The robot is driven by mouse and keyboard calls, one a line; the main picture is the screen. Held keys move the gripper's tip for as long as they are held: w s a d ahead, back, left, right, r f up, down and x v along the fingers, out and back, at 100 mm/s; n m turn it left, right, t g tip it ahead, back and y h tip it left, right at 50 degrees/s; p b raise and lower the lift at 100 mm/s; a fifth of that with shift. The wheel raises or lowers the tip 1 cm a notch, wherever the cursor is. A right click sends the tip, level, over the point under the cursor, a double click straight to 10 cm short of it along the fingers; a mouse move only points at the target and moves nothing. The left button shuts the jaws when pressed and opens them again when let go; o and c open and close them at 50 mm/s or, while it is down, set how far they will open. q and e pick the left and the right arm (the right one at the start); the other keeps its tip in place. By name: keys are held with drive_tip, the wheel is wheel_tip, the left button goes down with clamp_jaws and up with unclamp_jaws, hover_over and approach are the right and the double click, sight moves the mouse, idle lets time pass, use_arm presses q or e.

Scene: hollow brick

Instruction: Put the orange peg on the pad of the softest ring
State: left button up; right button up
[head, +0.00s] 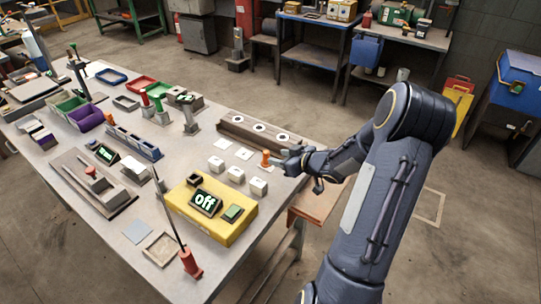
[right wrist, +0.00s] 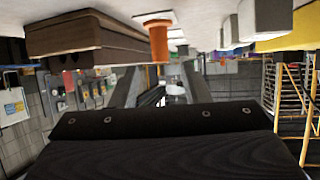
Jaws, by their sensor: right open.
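The orange peg (head: 265,158) stands upright near the table's right edge. What looks like a pale pad shows at its foot, partly hidden by my gripper. Two more white square pads (head: 224,143) (head: 244,154) lie in a row to its left. Three white rings with dark centres (head: 232,118) (head: 259,127) (head: 282,138) sit on a long brown block behind. My right gripper (head: 277,161) is open, low and just right of the peg. In the right wrist view, which is upside down, the peg (right wrist: 158,42) shows ahead, near the line between the fingers. My left gripper is out of view.
The brown block (right wrist: 60,38) is close beside my right gripper. Three white blocks (head: 216,164) (head: 236,174) (head: 258,187) stand in front of the pads. Trays and tools crowd the table's left.

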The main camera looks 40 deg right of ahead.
drive_tip(key=shift+v, duration=1.25)
drive_tip(key=shift+s+r, duration=0.2)
drive_tip(key=shift+r, duration=0.05)
drive_tip(key=s+a+r+m+g+h, duration=0.35)
drive_tip(key=a+r, duration=0.35)
drive_tip(key=r, duration=0.3)
drive_tip(key=s+a+g+y, duration=0.3)
drive_tip(key=s+a+y, duration=0.3)
drive_tip(key=s+a, duration=1.1)
drive_tip(key=a+f+n, duration=0.1)
drive_tip(key=a, duration=0.1)
drive_tip(key=shift+s+a+g, duration=0.35)
drive_tip(key=shift+a, duration=0.05)
